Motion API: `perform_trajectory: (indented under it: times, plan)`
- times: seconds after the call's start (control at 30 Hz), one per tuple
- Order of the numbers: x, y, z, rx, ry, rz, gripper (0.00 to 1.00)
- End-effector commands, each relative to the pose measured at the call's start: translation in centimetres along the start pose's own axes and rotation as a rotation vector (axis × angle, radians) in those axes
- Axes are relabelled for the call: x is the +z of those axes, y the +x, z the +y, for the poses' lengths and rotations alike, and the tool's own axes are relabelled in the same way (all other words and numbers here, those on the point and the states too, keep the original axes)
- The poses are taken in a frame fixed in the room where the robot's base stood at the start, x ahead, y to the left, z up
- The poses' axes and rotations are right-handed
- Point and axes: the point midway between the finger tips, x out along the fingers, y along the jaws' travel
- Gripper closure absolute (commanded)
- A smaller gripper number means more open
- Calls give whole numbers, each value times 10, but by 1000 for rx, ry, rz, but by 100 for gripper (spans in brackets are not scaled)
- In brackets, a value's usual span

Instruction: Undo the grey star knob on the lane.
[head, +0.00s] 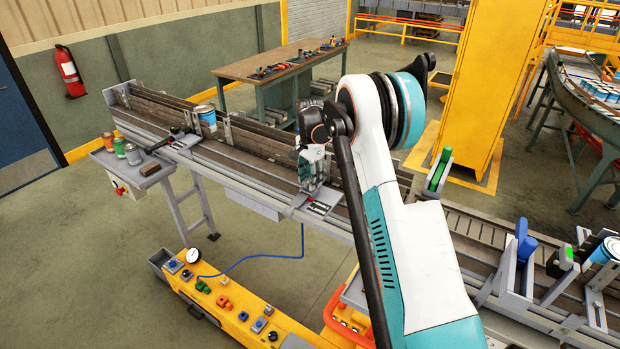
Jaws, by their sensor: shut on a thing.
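The lane (255,150) is a long conveyor with dark slats and grey side rails, running from the back left to the lower right. My gripper (311,186) points down at the near rail of the lane, just above a small grey plate (318,208) with dark and red marks. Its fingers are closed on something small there. The grey star knob cannot be made out apart from the fingers; it appears to be hidden between them. My arm covers part of the lane to the right.
A blue-and-white can (207,117) stands on the lane. A side shelf (140,165) holds small cans. A yellow box (235,310) with knobs and a gauge stands in front. A workbench (240,68) and a yellow cabinet (472,80) are behind. Green (438,170) and blue (524,243) levers flank the right part.

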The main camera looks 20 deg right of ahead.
Motion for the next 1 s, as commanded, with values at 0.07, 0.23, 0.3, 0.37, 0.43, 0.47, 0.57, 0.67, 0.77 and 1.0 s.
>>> perform_trajectory:
  times: [0.07, 0.23, 0.3, 0.37, 0.43, 0.47, 0.57, 0.67, 0.77, 1.0]
  plan:
    - [0, 1, 0, -1, -11, 0, 86]
    - [0, 2, -1, -1, -73, 0, 86]
    - [0, 2, -1, -1, -113, 0, 86]
    - [0, 3, -1, -1, -155, 0, 86]
    - [0, 3, -1, -1, -212, 0, 86]
    - [0, 4, -1, -1, -238, 0, 86]
    - [0, 4, -1, -1, -331, 0, 86]
    - [1, 4, -1, -1, -427, 0, 86]
    - [1, 4, -2, 0, -522, 0, 86]
    - [1, 4, -2, 0, -750, 0, 86]
